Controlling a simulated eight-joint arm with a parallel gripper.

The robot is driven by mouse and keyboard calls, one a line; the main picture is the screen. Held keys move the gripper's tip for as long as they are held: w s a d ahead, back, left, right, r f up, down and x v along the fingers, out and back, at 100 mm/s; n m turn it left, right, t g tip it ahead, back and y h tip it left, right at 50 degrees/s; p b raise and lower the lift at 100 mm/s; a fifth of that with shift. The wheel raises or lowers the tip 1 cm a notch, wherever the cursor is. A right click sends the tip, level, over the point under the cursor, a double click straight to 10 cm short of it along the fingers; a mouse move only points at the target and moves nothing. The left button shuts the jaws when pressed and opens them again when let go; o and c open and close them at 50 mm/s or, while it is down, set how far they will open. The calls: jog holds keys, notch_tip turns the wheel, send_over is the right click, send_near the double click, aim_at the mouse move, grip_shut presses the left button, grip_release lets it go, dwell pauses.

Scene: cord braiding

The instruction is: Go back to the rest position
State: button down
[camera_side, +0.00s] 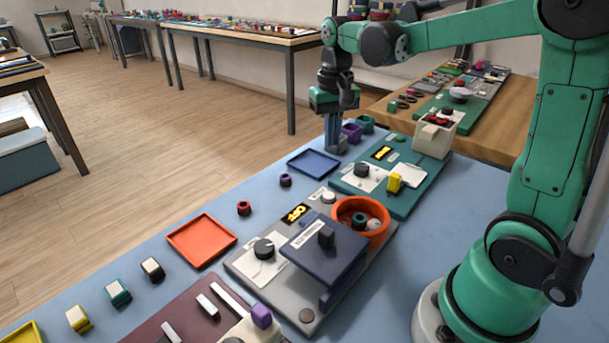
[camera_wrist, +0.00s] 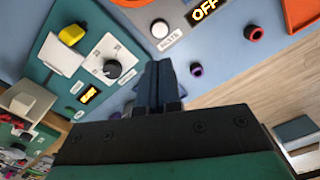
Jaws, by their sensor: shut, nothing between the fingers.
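My gripper (camera_side: 335,137) is shut and empty, pointing down at the far end of the blue table (camera_side: 262,190), just behind the blue tray (camera_side: 314,163). In the wrist view my gripper (camera_wrist: 158,75) shows as two dark blue fingers pressed together. A purple block (camera_side: 352,132) and a green ring-shaped piece (camera_side: 367,123) are close to the right of the fingers. I cannot tell whether the fingertips touch the table. No cord is recognisable in either view.
A teal panel (camera_side: 340,184) with a dial and a yellow switch (camera_side: 395,183) lies to the right. A grey panel (camera_side: 240,262) holds an orange bowl (camera_side: 345,212) and a raised dark blue plate (camera_side: 318,250). An orange tray (camera_side: 201,240) and small rings lie at the left.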

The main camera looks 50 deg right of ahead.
jog(key=shift+a, duration=0.1)
jog(key=shift+s+a+f+n+t, duration=0.1)
jog(key=shift+s+a+n+t, duration=1)
jog(key=shift+a, duration=0.6)
jog(key=shift+s+a+f+n+t, duration=0.1)
jog(key=shift+s+a+n+t, duration=0.7)
jog(key=shift+a+t, duration=0.75)
jog(key=shift+s+a+n+t, duration=0.75)
jog(key=shift+a+n+t, duration=0.3)
jog(key=shift+a, duration=0.85)
